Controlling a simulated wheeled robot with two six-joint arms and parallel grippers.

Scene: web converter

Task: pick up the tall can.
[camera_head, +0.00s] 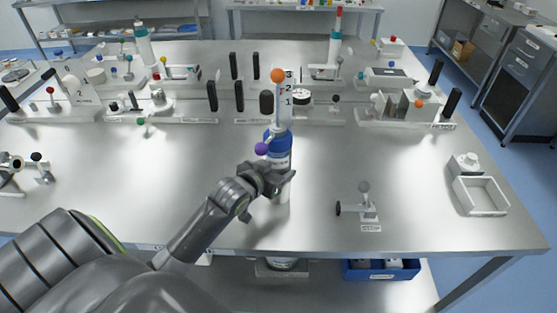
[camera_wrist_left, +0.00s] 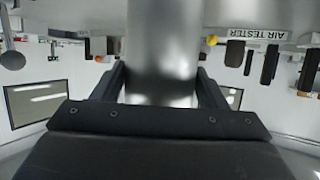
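The tall can (camera_head: 279,148) is blue above and white below and stands upright on the near middle of the metal table. In the left wrist view a shiny grey cylinder (camera_wrist_left: 162,45), which looks like the can close up, fills the space between the fingers. My left gripper (camera_head: 279,179) is at the can's lower half, and it hides part of it. In the wrist view its two dark fingers (camera_wrist_left: 162,82) lie against both sides with no clear gap. I cannot tell whether the can's base touches the table. My right gripper is not in view.
A purple-knobbed part (camera_head: 261,149) is left of the can. A post with an orange ball (camera_head: 278,76) stands behind it. A small lever fixture (camera_head: 364,205) and a white tray (camera_head: 481,196) are to the right. The table front is mostly clear.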

